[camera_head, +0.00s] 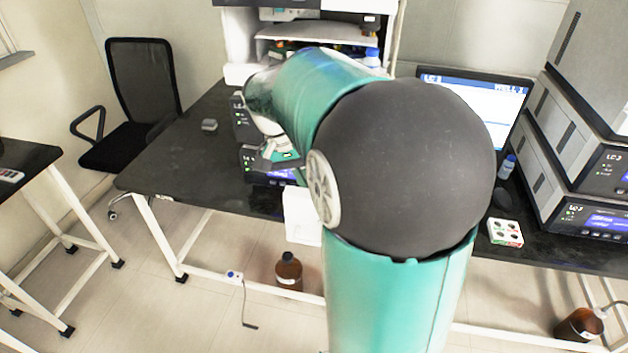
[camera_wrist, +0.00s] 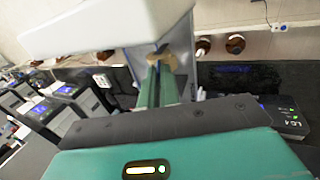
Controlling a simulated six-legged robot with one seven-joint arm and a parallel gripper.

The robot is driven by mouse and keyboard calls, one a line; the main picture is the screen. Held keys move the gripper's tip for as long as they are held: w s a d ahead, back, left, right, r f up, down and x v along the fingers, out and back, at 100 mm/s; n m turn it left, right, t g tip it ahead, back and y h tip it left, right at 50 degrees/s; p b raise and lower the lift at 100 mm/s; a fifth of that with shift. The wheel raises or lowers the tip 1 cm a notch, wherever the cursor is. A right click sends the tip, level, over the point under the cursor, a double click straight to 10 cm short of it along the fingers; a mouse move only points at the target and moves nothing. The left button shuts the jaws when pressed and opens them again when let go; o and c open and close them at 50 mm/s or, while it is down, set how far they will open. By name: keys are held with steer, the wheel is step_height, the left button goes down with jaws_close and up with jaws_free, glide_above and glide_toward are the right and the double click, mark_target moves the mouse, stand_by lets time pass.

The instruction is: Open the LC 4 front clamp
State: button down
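The LC 4 stack (camera_head: 248,160) stands on the black bench, mostly hidden behind my arm. Its label panel (camera_wrist: 286,118) shows at the right in the wrist view, with green lights. My gripper (camera_head: 284,158) is at the front of this stack, small and partly hidden. In the wrist view its green fingers (camera_wrist: 158,85) point at a small tan-brown piece (camera_wrist: 163,57) in front of a pale panel. I cannot tell whether this piece is the front clamp, or whether the fingers touch it. The finger gap is not clear.
The LC 3 and LC 2 stacks (camera_head: 590,215) stand at the right beside a monitor (camera_head: 480,95). A white vial rack (camera_head: 505,233) lies on the bench (camera_head: 180,165). A brown bottle (camera_head: 289,271) stands on the floor below. A black chair (camera_head: 143,85) is at the left.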

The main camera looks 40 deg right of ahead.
steer(key=shift+w+a+f+g+h, duration=0.25)
steer(key=shift+w+g+h, duration=0.1)
steer(key=shift+g+h, duration=0.2)
steer(key=shift+w+a+f+g+h, duration=0.2)
steer(key=shift+w+a+g+h, duration=0.1)
steer(key=shift+g+h, duration=0.25)
steer(key=shift+w+a+f+g+h, duration=0.15)
steer(key=shift+f+g+h, duration=0.2)
steer(key=shift+g, duration=0.45)
steer(key=c, duration=1.6)
jaws_free()
steer(key=shift+r, duration=0.1)
steer(key=v, duration=1.3)
steer(key=shift+w+a+r, duration=0.2)
steer(key=shift+w+r, duration=0.05)
steer(key=shift+w, duration=0.05)
